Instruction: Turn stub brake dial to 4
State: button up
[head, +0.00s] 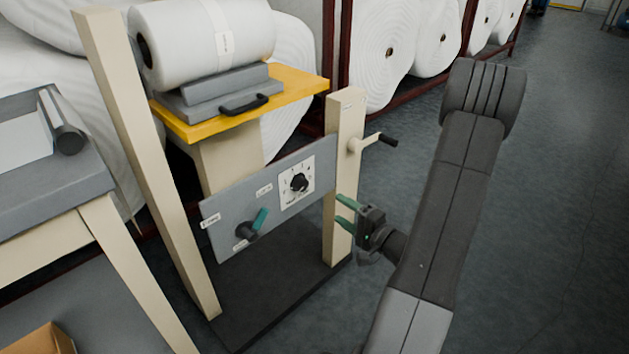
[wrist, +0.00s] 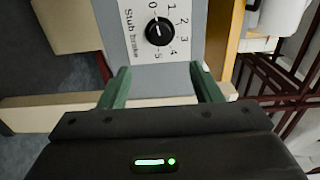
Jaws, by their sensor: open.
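The stub brake dial is a round black knob (head: 299,183) on a white scale plate, fixed to the grey panel (head: 238,208) of the stand. In the wrist view the knob (wrist: 158,31) sits at the top centre, with the numbers 0 to 5 around its right side and "Stub brake" printed left of it. A faint light mark shows on the knob, but I cannot tell which number it points to. My gripper (head: 345,211) is open and empty, right of the dial and apart from it. Its green fingers (wrist: 160,84) point toward the plate.
A teal-handled lever (head: 259,221) is on the same panel, lower left of the dial. A crank handle (head: 377,142) sticks out from the right post (head: 343,150). A white roll (head: 205,42) lies above the yellow shelf (head: 300,88). The floor at the right is clear.

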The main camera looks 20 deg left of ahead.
aim_at(304, 186)
jog(key=b+x, duration=0.1)
jog(key=x, duration=1.2)
jog(key=shift+s+a, duration=0.1)
jog(key=shift+a, duration=0.15)
jog(key=c, duration=1)
